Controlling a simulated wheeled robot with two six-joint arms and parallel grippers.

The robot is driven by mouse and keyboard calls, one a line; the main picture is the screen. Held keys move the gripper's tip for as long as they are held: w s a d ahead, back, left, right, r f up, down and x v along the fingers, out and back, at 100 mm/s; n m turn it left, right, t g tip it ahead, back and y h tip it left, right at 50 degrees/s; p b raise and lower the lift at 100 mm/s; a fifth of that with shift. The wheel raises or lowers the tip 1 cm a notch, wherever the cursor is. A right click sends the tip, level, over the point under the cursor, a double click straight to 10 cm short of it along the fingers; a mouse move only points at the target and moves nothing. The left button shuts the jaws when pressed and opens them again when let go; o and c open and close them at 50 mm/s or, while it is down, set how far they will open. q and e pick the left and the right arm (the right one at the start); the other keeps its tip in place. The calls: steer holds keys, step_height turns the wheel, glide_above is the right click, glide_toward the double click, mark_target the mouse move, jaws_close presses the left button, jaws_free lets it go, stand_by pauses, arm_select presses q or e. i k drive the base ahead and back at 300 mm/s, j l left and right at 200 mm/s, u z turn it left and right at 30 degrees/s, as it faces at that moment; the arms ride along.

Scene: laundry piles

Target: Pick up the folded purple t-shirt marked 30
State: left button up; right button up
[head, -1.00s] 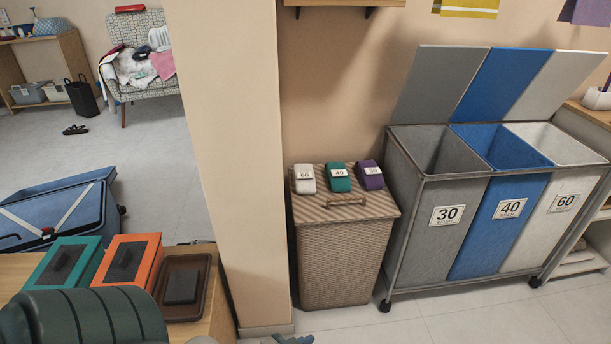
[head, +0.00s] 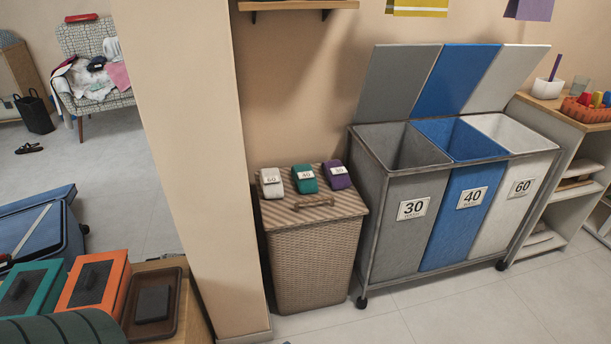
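The folded purple t-shirt (head: 336,177) lies on the lid of a wicker hamper (head: 312,255), at the right end of a row of three folded garments. It carries a small white tag whose number is too small to read surely. Beside it lie a folded teal garment (head: 305,186) tagged 40 and a folded light grey one (head: 271,190) tagged 60. The three lie in front of the wall, behind the lid's handle. Neither of my grippers shows clearly in the head view.
Right of the hamper stands a wheeled sorter (head: 412,230) with open 30, 40 and 60 bins. A wall pillar (head: 185,150) stands on the left. Left of it are a teal box (head: 30,288), an orange box (head: 95,280) and a brown tray (head: 172,324). The floor (head: 440,310) in front is clear.

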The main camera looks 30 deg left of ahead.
mark_target(338, 178)
steer(key=l, duration=0.55)
steer(key=i+l, duration=0.15)
steer(key=l, duration=0.4)
steer(key=j+u, duration=1.05)
steer(key=i+j, duration=0.05)
